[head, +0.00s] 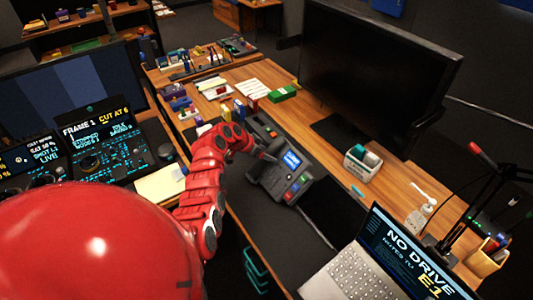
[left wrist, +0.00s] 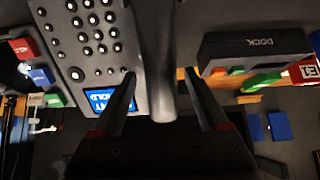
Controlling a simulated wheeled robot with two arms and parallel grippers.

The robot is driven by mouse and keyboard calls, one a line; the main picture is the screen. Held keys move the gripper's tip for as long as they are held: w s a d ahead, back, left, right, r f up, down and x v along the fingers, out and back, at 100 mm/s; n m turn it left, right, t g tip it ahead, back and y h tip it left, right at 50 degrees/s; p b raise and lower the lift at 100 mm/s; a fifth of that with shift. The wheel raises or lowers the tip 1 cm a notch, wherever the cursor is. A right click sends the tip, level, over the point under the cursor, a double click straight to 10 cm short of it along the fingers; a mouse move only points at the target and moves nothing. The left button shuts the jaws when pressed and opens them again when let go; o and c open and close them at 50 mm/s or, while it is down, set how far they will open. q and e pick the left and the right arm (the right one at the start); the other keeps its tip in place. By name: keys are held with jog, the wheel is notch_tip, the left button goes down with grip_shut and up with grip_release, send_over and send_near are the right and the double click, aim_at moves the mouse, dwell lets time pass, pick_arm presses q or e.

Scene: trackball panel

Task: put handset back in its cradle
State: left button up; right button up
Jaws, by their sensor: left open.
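The desk phone (head: 287,178), dark with a lit blue screen and coloured keys, sits on the dark desk mat. Its keypad side (left wrist: 88,40) fills the upper left of the left wrist view. A dark rounded bar that looks like the handset (left wrist: 158,50) runs down between the fingers of my left gripper (left wrist: 160,75). The fingers stand apart on either side of it, with gaps showing. In the head view my left gripper (head: 262,154) is at the phone's upper left edge; the handset is hard to make out there. The right gripper is out of view.
A black block marked DOCK (left wrist: 262,46) lies right of the fingers. Another black device (head: 262,130) stands behind the phone. A laptop (head: 385,262) is at front right, a large monitor (head: 375,75) behind. Small coloured boxes line the wooden desk.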

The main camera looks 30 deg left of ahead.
pick_arm(q)
jog(key=shift+s+a+r, duration=0.15)
jog(key=shift+s+r, duration=0.05)
jog(key=shift+r, duration=0.2)
jog(key=p+v, duration=0.1)
jog(key=v, duration=1.5)
jog(key=shift+s+p, duration=0.25)
jog(key=shift+p, duration=0.1)
